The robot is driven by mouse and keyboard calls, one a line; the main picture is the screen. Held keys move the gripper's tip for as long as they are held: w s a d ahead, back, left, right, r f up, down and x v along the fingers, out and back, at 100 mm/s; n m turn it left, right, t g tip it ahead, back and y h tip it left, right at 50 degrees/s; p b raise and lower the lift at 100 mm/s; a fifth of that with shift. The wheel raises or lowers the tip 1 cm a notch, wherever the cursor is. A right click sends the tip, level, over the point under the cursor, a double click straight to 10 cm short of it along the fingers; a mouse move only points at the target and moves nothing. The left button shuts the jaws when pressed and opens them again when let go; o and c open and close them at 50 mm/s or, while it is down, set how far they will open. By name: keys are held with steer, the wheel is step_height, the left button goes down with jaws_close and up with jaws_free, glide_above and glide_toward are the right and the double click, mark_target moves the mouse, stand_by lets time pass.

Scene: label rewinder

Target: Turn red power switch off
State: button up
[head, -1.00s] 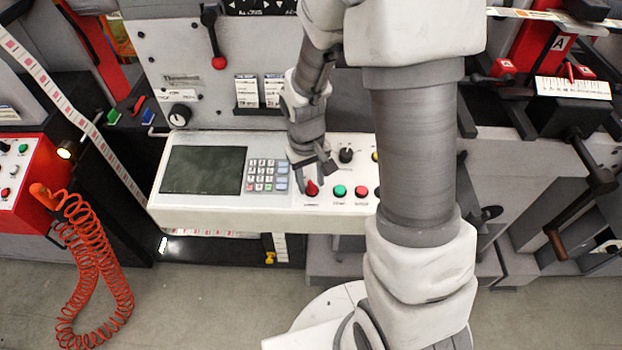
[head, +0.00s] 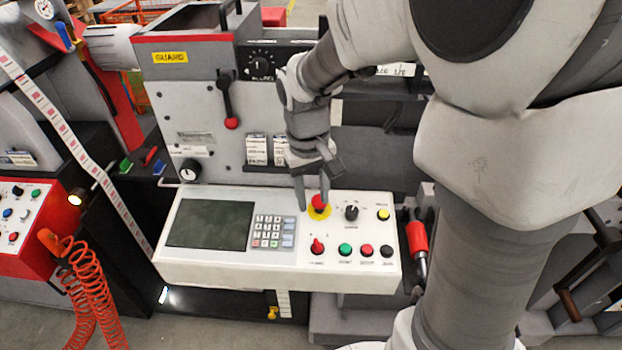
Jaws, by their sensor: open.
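The red switch (head: 317,246) is a pointed rotary knob at the front of the white control panel (head: 220,272), left of the green button. Its pointer looks roughly upright; the small labels around it are too blurred to read. My gripper (head: 313,201) is open, fingers pointing down, behind the red switch and apart from it in the picture. The fingers are at the red mushroom button (head: 319,203) on its yellow disc; I cannot tell whether they touch it.
The panel also carries a dark screen (head: 210,225), a keypad (head: 274,231), a green button (head: 345,250), a red button (head: 366,251), a black button (head: 386,251), a black knob (head: 351,212) and a yellow button (head: 383,214). A red-tipped lever (head: 231,122) hangs behind.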

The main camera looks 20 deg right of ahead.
steer(key=shift+a+r, duration=0.15)
steer(key=shift+r, duration=1.35)
steer(key=shift+r, duration=0.1)
steer(key=s+d+r+m+t, duration=0.1)
steer(key=s+r+t, duration=0.4)
steer(key=s, duration=0.8)
step_height(320, 180, up, 3)
steer(key=shift+s+d+r+m+y, duration=0.2)
steer(key=shift+s+d+m+y, duration=0.1)
steer(key=shift+s+y, duration=0.1)
steer(key=shift+o, duration=0.4)
